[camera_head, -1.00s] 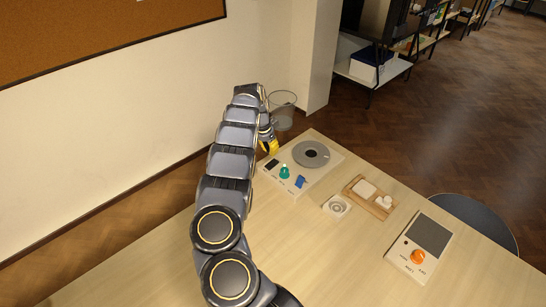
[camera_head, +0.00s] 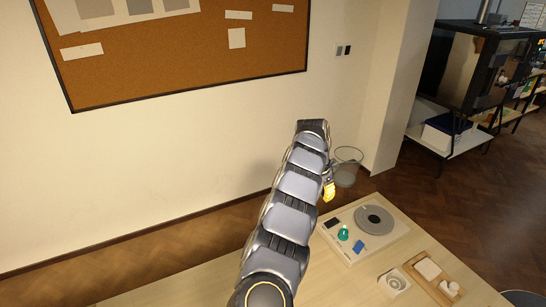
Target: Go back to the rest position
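My arm reaches up and away over the table. My gripper (camera_head: 328,192) shows only as a small yellow part beyond the arm's far end, above the back edge of the table near the white device. The rest of it is hidden behind the arm, and whether it is open or shut does not show. The white device (camera_head: 384,245) has a grey round plate (camera_head: 374,219), a teal knob (camera_head: 343,233) and a blue knob (camera_head: 359,247).
A wooden tray (camera_head: 446,291) with white pieces and a small white square dish (camera_head: 394,283) stand at the table's front right. A wire bin (camera_head: 347,167) stands on the floor behind the table. A shelf (camera_head: 450,142) stands at the right. The table (camera_head: 190,290) is bare at left.

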